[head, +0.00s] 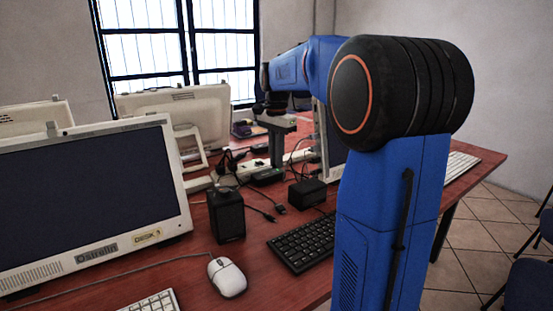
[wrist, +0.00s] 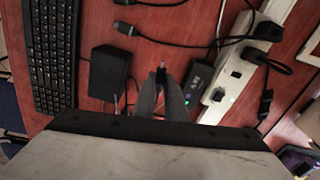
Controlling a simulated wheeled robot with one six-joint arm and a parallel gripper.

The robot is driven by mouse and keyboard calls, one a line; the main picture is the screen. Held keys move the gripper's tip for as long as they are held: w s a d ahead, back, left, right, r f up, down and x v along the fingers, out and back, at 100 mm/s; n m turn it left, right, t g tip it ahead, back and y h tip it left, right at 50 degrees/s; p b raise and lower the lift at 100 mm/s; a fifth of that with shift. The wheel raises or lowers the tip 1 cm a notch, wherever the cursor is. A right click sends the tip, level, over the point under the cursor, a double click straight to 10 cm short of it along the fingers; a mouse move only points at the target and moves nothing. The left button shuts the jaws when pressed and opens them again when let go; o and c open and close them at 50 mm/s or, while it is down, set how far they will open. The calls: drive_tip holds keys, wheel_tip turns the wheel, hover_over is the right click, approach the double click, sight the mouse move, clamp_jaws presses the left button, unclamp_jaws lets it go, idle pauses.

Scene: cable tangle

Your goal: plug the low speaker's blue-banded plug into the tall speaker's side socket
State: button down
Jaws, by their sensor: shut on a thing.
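The tall speaker (head: 228,216), a black upright box, stands on the red desk right of the near monitor. The low speaker (head: 307,193), a squat black box, sits to its right; it also shows in the wrist view (wrist: 109,72), left of my gripper. My gripper (wrist: 162,76) points down over the desk and is shut on a small dark plug with a pale metal tip (wrist: 162,65). I cannot make out a blue band on it. In the head view my gripper (head: 276,164) is behind both speakers. The tall speaker's side socket cannot be made out.
A white power strip (wrist: 235,68) with plugs and a black adapter (wrist: 197,82) lie right of my gripper in the wrist view. Loose cable ends (wrist: 123,27) lie beyond it. A keyboard (head: 305,242), mouse (head: 226,277) and monitor (head: 88,205) crowd the front.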

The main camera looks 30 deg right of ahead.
drive_tip(key=s+a+f+m, duration=0.1)
drive_tip(key=s+a+m, duration=0.2)
drive_tip(key=s+a, duration=0.7)
drive_tip(key=shift+s+a+f, duration=0.2)
drive_tip(key=shift+s+a, duration=0.2)
drive_tip(key=shift+a, duration=1.55)
drive_tip(key=shift+w+a, duration=0.1)
drive_tip(key=shift+a, duration=1.5)
idle(0.4)
drive_tip(key=c, duration=1.7)
unclamp_jaws()
drive_tip(key=shift+r, duration=0.15)
